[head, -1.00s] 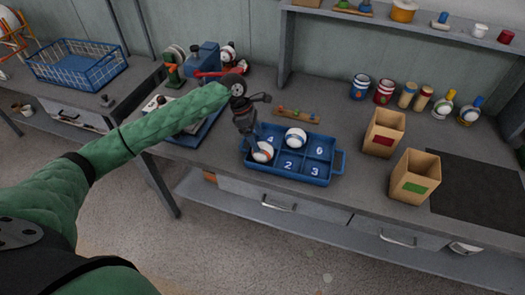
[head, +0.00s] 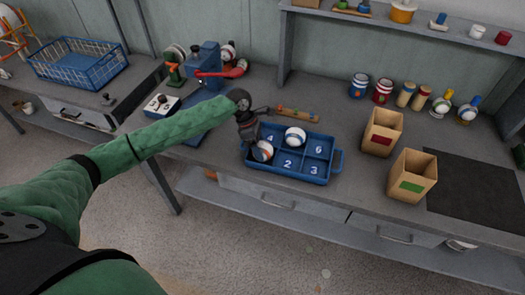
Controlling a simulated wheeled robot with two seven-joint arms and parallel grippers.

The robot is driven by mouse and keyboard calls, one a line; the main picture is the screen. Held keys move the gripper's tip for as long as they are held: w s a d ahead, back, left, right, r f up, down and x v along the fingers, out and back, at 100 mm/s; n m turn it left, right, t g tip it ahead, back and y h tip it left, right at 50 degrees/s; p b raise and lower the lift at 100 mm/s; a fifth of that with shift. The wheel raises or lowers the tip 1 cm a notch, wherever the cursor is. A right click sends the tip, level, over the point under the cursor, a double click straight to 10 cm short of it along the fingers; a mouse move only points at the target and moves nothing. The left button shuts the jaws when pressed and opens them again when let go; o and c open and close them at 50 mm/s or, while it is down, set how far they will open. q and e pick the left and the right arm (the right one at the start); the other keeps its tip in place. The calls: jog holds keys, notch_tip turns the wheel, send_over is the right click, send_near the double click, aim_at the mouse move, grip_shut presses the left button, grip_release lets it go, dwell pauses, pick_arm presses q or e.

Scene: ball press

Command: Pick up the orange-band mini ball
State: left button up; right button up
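A white mini ball with an orange-red band (head: 262,151) sits in a left compartment of the blue divided tray (head: 325,181). A second white ball with a dark blue band (head: 295,137) sits in the tray's back middle compartment. My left gripper (head: 253,140) points down at the back left of the tray, right beside and above the orange-band ball, partly overlapping it in the picture. Its fingertips are too small and dark to show whether they are open or touch the ball. My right gripper is not in view.
A blue press with a red lever (head: 208,62) stands behind my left arm, with a white button box (head: 162,104) nearby. A wooden strip (head: 297,114) lies behind the tray. Two open cardboard boxes (head: 412,175) stand to the right. Cans and small bottles line the back.

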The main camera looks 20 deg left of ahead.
aim_at(265, 145)
pick_arm(q)
jog(key=shift+r, duration=0.15)
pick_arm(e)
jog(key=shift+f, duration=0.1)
pick_arm(q)
jog(key=shift+r, duration=0.25)
jog(key=r+b, duration=0.1)
jog(key=d+r+b, duration=0.1)
jog(key=r, duration=0.1)
jog(key=shift+r, duration=0.25)
jog(key=d+r+b, duration=0.3)
jog(key=d+r, duration=0.3)
jog(key=d, duration=0.4)
jog(key=shift+d+r, duration=0.35)
jog(key=shift+r, duration=0.05)
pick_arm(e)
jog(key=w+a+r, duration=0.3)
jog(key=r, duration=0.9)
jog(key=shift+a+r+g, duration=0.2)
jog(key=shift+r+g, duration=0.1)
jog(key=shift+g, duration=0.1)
pick_arm(q)
jog(key=shift+a, duration=0.1)
